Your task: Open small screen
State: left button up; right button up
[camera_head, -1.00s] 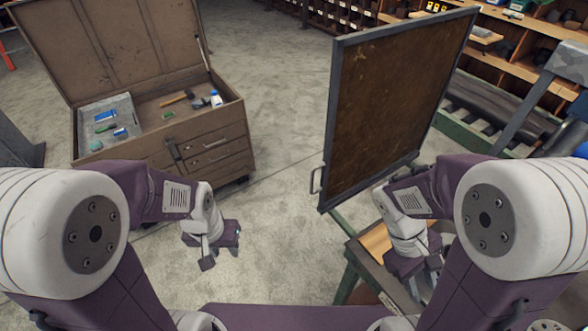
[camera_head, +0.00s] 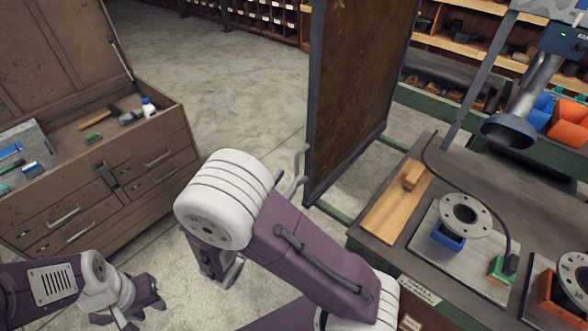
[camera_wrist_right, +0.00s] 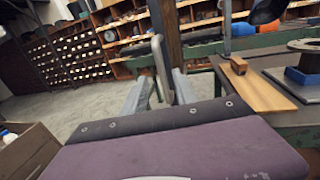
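The screen (camera_head: 352,95) is a brown panel in a dark grey frame, standing upright right of centre in the head view. It appears nearly edge-on in the right wrist view (camera_wrist_right: 170,32). Its grey bar handle (camera_head: 300,163) is on the near edge. My right gripper (camera_head: 294,184) is at this handle, mostly hidden by my arm. In the right wrist view, its two fingers (camera_wrist_right: 160,90) are spread, with the handle (camera_wrist_right: 161,66) between them and visible gaps; contact is not clear. My left gripper (camera_head: 148,300) is low at the left, away from the screen, its opening unclear.
A brown tool chest (camera_head: 130,165) with an open lid stands at the left. A workbench (camera_head: 440,185) with a wooden board (camera_head: 397,208), flanged pipe parts (camera_head: 466,215) and a cable is at the right. Open concrete floor (camera_head: 225,95) lies between chest and screen.

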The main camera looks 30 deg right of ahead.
aim_at(296, 170)
jog(key=x, duration=0.4)
jog(key=shift+d, duration=0.5)
jog(key=shift+w+d, duration=0.2)
jog(key=shift+w, duration=0.05)
jog(key=shift+a, duration=0.1)
grip_shut()
dwell(0.6)
